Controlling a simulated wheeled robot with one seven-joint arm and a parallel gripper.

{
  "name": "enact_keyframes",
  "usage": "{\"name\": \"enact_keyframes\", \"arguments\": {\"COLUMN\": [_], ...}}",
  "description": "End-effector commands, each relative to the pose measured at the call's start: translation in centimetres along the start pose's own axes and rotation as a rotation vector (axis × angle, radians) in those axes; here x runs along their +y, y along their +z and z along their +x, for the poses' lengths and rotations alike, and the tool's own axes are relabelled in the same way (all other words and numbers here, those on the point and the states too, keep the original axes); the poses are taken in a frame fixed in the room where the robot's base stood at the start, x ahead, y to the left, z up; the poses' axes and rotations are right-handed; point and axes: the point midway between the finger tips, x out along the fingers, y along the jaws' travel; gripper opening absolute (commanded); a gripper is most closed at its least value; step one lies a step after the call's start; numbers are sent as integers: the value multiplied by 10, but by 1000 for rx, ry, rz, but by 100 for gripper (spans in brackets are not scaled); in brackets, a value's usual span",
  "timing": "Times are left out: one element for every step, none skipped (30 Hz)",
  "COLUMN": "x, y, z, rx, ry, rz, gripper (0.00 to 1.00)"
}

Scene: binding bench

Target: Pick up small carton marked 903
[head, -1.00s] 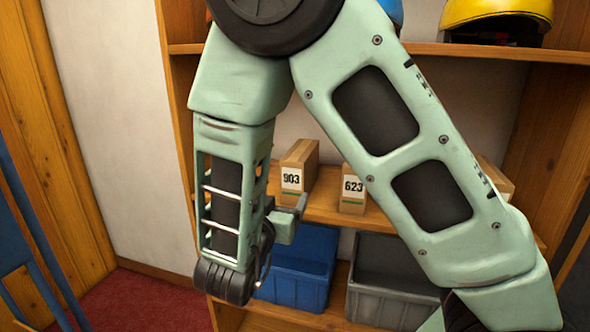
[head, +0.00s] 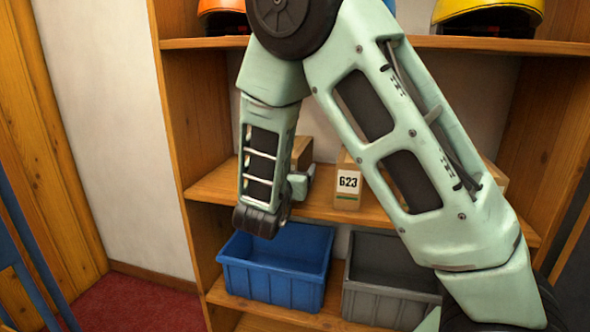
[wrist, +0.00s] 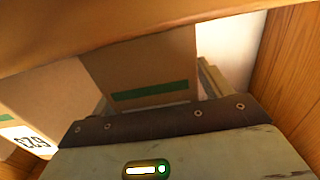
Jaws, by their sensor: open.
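The small carton marked 903 (head: 303,150) stands on the middle shelf, mostly hidden behind my forearm in the head view; its number is covered there. In the wrist view a brown carton with a green stripe (wrist: 150,75) stands right in front of my gripper, its number out of sight; by its place it looks like the same carton. My gripper (head: 306,178) is open and empty, at the shelf's front beside the carton's lower part. I cannot tell whether it touches the carton. The fingers are largely hidden in the head view.
A carton marked 623 (head: 347,183) stands to the right; its upside-down label also shows in the wrist view (wrist: 25,138). Below are a blue bin (head: 272,284) and a grey bin (head: 385,303). Helmets, one yellow (head: 490,14), sit on the upper shelf (head: 440,43).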

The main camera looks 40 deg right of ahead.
Motion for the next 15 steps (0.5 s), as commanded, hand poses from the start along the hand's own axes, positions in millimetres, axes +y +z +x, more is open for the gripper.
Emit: {"name": "enact_keyframes", "arguments": {"x": [0,0,0,0,0,0,0,0,0,0,0,0,0,0,0], "y": [0,0,0,0,0,0,0,0,0,0,0,0,0,0,0], "z": [1,1,1,1,1,1,1,1,1,1,1,1,1,1,1], "rx": [0,0,0,0,0,0,0,0,0,0,0,0,0,1,1], "ry": [0,-1,-1,-1,-1,-1,-1,-1,-1,-1,-1,-1,-1,0,0], "rz": [0,0,0,0,0,0,0,0,0,0,0,0,0,1,1], "gripper": [78,78,78,78,78,78,73,64,53,45,36,25,24,24,24]}}
